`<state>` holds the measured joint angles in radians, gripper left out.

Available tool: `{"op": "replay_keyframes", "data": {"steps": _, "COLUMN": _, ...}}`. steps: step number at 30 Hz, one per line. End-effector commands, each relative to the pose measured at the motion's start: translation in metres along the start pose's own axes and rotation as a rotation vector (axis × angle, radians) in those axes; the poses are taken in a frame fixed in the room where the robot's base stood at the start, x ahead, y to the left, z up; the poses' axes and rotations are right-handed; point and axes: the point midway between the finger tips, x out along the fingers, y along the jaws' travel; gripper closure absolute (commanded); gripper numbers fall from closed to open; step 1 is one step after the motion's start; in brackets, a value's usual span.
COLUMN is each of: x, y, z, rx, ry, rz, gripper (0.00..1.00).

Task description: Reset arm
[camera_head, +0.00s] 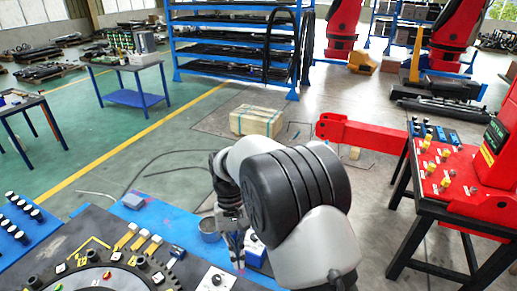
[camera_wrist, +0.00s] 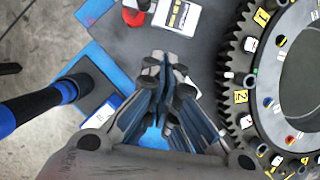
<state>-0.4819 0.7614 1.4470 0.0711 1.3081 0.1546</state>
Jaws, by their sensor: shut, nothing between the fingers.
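My gripper (camera_wrist: 165,68) is shut and empty in the wrist view, its two fingers together above a dark table top. In the head view my gripper (camera_head: 237,262) hangs at the lower middle, partly hidden behind my arm. It is over the blue edge of the work table (camera_head: 70,247). My arm's large grey and black joint fills the lower middle of the head view and hides part of the table.
A toothed ring (camera_wrist: 247,90) lies right of my gripper in the wrist view. A red control stand (camera_head: 445,180) is at the right. A wooden crate (camera_head: 256,120) stands on the floor beyond. Blue shelves (camera_head: 235,45) stand behind. The floor between is mostly clear.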

Motion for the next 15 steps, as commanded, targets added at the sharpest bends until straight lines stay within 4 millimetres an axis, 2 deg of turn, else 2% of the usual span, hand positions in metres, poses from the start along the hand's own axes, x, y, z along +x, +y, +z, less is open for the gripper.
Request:
{"op": "replay_keyframes", "data": {"steps": 4, "x": -0.014, "y": 0.012, "z": 0.008, "rx": 0.012, "ry": 0.035, "rz": -0.010, "gripper": 1.00}}
{"op": "replay_keyframes", "data": {"steps": 7, "x": -0.035, "y": 0.031, "z": 0.025, "rx": 0.033, "ry": 0.095, "rz": -0.026, "gripper": 1.00}}
{"op": "replay_keyframes", "data": {"steps": 12, "x": -0.068, "y": 0.072, "z": 0.072, "rx": 0.080, "ry": 0.229, "rz": -0.051, "gripper": 1.00}}
{"op": "replay_keyframes", "data": {"steps": 15, "x": -0.078, "y": 0.095, "z": 0.104, "rx": 0.111, "ry": 0.309, "rz": -0.059, "gripper": 1.00}}
